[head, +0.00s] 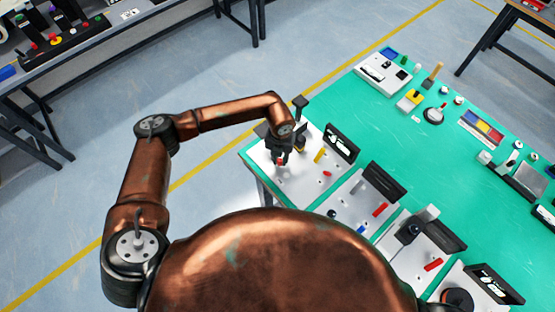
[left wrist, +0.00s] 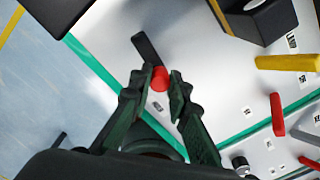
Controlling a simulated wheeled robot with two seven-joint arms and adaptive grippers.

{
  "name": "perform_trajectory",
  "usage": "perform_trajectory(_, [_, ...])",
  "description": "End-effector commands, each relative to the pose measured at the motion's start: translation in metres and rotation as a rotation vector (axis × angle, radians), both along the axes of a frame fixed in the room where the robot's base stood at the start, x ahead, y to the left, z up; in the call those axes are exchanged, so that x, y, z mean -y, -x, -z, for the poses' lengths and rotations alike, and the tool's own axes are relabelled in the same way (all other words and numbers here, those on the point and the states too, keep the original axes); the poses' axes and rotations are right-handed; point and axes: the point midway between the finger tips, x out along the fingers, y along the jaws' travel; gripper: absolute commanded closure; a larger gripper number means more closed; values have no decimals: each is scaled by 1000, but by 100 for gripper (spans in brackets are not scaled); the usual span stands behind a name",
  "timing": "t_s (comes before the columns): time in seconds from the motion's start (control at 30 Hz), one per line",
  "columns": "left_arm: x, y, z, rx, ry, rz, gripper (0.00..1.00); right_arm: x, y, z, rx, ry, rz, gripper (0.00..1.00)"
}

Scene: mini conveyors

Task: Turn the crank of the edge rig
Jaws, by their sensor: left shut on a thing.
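The edge rig (head: 300,178) is a white panel at the near left corner of the green table. Its crank shows in the left wrist view as a dark arm (left wrist: 146,48) with a round red knob (left wrist: 160,79). My left gripper (head: 281,161) is over the left part of this panel. In the left wrist view, my left gripper's fingertips (left wrist: 157,88) stand on both sides of the red knob and are shut on it. In the head view the gripper mostly hides the crank, with a little red showing. My right gripper is not in view.
On the same panel are a yellow lever (left wrist: 290,63), a red lever (left wrist: 277,114) and a black label board (head: 341,143). A second panel (head: 352,205) stands to the right. Other devices line the far side of the green table (head: 400,140), whose middle is clear.

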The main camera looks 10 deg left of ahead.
Motion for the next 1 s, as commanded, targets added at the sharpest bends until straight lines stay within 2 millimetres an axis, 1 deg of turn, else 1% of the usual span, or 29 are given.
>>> perform_trajectory(0.13, [4,-2,-1,-1,2,-69,100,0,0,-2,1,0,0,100])
perform_trajectory(0.33, [5,-4,-1,-1,2,-124,100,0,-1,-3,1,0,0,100])
perform_trajectory(0.83, [6,-4,0,0,3,-141,100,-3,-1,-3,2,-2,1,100])
perform_trajectory(0.87, [6,-4,0,0,3,-141,83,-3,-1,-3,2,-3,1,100])
perform_trajectory(1.0, [5,-5,0,0,2,-141,74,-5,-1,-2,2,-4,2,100])
